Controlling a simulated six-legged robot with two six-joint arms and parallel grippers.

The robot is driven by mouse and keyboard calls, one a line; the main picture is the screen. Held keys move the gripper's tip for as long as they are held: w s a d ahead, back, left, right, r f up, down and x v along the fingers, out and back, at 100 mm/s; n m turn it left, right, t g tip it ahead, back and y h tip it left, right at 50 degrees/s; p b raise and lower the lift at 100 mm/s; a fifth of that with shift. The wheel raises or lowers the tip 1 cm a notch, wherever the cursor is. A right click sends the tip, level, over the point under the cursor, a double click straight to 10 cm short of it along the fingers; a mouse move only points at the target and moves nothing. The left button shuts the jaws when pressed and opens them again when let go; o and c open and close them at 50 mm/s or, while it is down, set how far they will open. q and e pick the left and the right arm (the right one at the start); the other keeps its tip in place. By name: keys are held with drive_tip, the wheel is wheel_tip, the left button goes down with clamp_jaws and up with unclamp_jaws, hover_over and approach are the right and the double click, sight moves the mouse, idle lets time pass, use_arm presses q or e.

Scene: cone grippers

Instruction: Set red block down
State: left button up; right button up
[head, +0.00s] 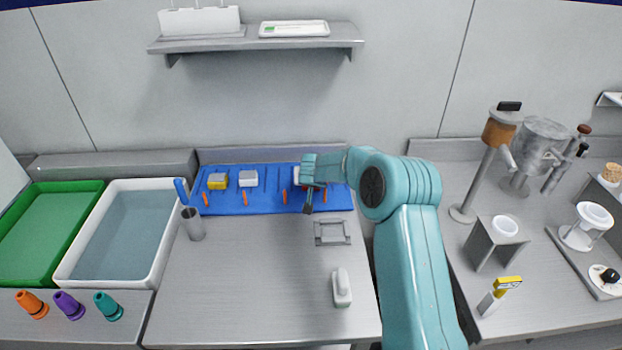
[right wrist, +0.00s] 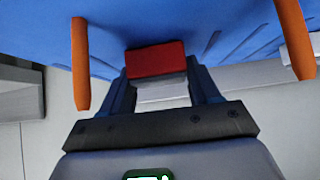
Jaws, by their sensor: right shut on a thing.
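The red block (right wrist: 156,60) is between the fingers of my right gripper (right wrist: 162,82) in the right wrist view. Its top is red and its lower part is pale grey. My right gripper (head: 308,188) is shut on it over the right part of the blue board (head: 265,207) in the head view, where the block is mostly hidden by the gripper. The blue board (right wrist: 205,20) fills the top of the right wrist view, beyond the block; I cannot tell whether they touch. My left gripper is not in view.
A yellow block (head: 218,181) and a white block (head: 248,178) sit on the board's left half. Several orange pegs (head: 245,198) line the board. A grey frame (head: 332,232) and a white handled item (head: 341,287) lie nearer. The counter's middle (head: 255,270) is clear.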

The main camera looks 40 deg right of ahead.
drive_tip(key=o, duration=1.2)
drive_tip(key=shift+w+f, duration=0.1)
drive_tip(key=shift+r+p, duration=0.35)
drive_tip(key=b+v, duration=0.1)
drive_tip(key=v, duration=0.1)
drive_tip(key=shift+s+a+b, duration=0.2)
drive_tip(key=shift+s+b, duration=0.1)
drive_tip(key=shift+b, duration=0.05)
drive_tip(key=shift+b+v, duration=0.8)
drive_tip(key=shift+v, duration=3.85)
drive_tip(key=shift+r, duration=0.15)
